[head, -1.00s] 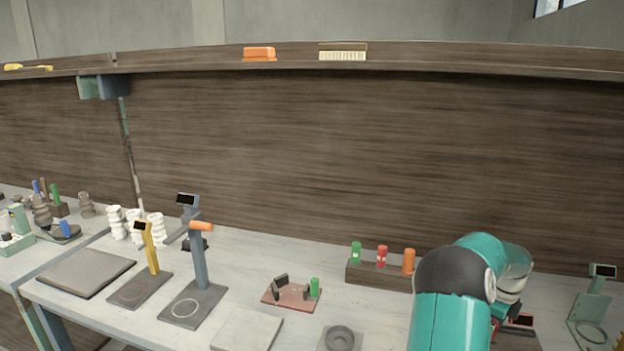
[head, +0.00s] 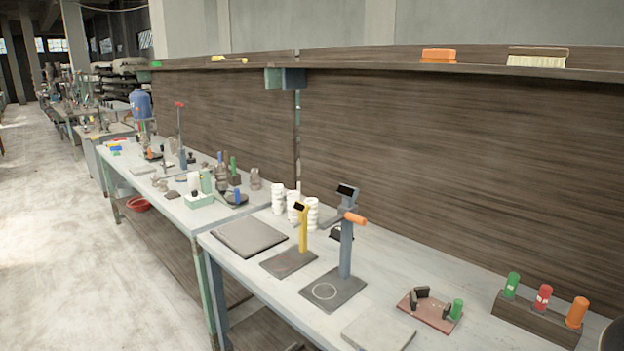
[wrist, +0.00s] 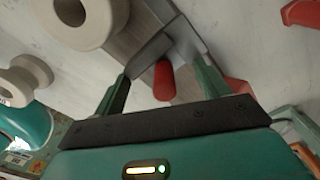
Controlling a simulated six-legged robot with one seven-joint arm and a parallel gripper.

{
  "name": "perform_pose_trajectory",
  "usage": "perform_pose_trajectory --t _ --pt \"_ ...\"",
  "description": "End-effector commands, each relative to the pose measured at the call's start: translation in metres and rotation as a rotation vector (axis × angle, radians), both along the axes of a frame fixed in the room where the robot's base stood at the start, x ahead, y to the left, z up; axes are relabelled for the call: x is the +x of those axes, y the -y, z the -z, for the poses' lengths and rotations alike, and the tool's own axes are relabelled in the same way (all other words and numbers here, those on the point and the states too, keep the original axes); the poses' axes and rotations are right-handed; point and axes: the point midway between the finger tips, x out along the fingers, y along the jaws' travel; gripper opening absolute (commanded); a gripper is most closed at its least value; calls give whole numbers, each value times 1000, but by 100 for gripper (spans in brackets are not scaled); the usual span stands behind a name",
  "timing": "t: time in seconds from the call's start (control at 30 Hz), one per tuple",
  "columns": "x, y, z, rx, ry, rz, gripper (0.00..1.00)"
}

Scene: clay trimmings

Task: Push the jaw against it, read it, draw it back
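In the wrist view, my gripper (wrist: 160,85) is open. Its two dark green fingers stand apart on either side of a red cylindrical knob (wrist: 163,80), with a gap visible on each side. A grey metal jaw-like piece (wrist: 165,42) lies just beyond the knob. A pale ring-shaped clay piece (wrist: 82,15) is at the upper left, close to the grey piece; whether they touch I cannot tell. No readout showing a value is legible. My gripper is outside the head view.
A second pale spool-shaped piece (wrist: 28,80) is at the wrist view's left. In the head view, the bench holds a yellow display stand (head: 303,232), a dark stand with orange handle (head: 346,245), a red-brown fixture (head: 425,312) and a rack of coloured cylinders (head: 535,322).

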Motion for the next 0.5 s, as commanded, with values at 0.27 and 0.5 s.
perform_pose_trajectory --t 0.27,0.5 --pt "10 2 -4 -17 17 -4 56" --pt "9 3 -3 -17 17 -4 57"
